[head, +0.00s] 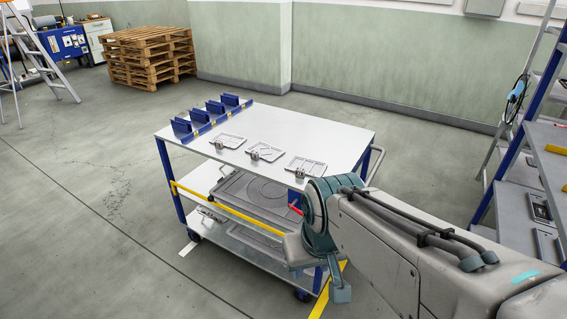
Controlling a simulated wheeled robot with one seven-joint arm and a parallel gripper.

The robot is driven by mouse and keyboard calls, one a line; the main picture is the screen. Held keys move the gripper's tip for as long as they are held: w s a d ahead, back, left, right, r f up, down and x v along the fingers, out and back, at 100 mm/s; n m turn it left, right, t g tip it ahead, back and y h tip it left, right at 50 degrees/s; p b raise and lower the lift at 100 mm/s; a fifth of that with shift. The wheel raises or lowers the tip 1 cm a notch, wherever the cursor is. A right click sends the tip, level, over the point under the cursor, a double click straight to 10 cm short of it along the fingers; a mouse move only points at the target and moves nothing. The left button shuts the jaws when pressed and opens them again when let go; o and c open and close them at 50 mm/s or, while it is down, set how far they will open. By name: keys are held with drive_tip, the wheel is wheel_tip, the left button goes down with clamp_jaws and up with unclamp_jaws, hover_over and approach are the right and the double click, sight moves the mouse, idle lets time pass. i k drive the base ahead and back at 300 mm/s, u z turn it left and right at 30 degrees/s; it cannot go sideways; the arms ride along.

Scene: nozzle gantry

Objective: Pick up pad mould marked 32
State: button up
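Three flat light-grey pad moulds lie in a row on the top of a trolley (330,130) in the head view. They are a left mould (231,140), a middle mould (266,152) and a right mould (306,164). Each has a small metal clamp-like piece at its near edge. Their markings are too small to read, so I cannot tell which is 32. My arm comes in from the lower right, in front of the trolley's near right corner. I cannot make out the fingers of my gripper.
A blue slotted rack (210,115) with yellow labels stands along the trolley's left edge. The lower shelf holds a large grey plate (250,190). Blue shelving (520,150) stands at right. Wooden pallets (150,55) and a ladder (40,55) are at back left. Floor left of the trolley is clear.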

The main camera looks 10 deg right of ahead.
sight(269, 154)
drive_tip(key=u, duration=0.35)
drive_tip(key=i, duration=1.55)
drive_tip(key=z, duration=0.1)
